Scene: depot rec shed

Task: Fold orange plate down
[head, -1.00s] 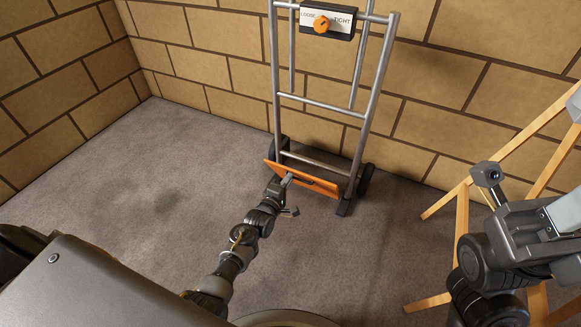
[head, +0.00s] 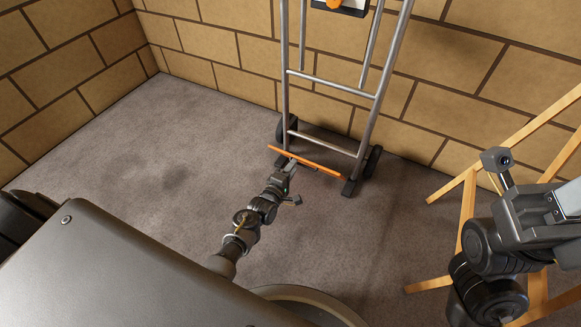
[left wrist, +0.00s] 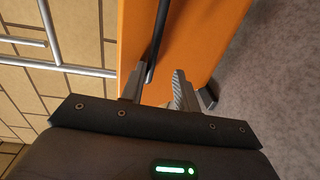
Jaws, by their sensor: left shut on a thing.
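The orange plate (head: 318,165) is at the foot of a grey metal hand truck (head: 365,125). In the head view it is tilted and seen almost edge-on, as a thin strip across the frame. In the left wrist view the plate (left wrist: 203,35) fills the upper middle, with a dark bar handle (left wrist: 160,30) along it. My left gripper (head: 290,164) is at the plate's left half, with its fingers (left wrist: 158,82) on either side of the handle, shut on it. My right arm shows at the right, but its fingers are out of frame.
The hand truck stands by a tan block wall (head: 225,45). A box with an orange knob (head: 334,3) is cut off at the top. A wooden frame (head: 467,215) stands at the right, behind my right arm. The grey floor (head: 130,150) at the left is clear.

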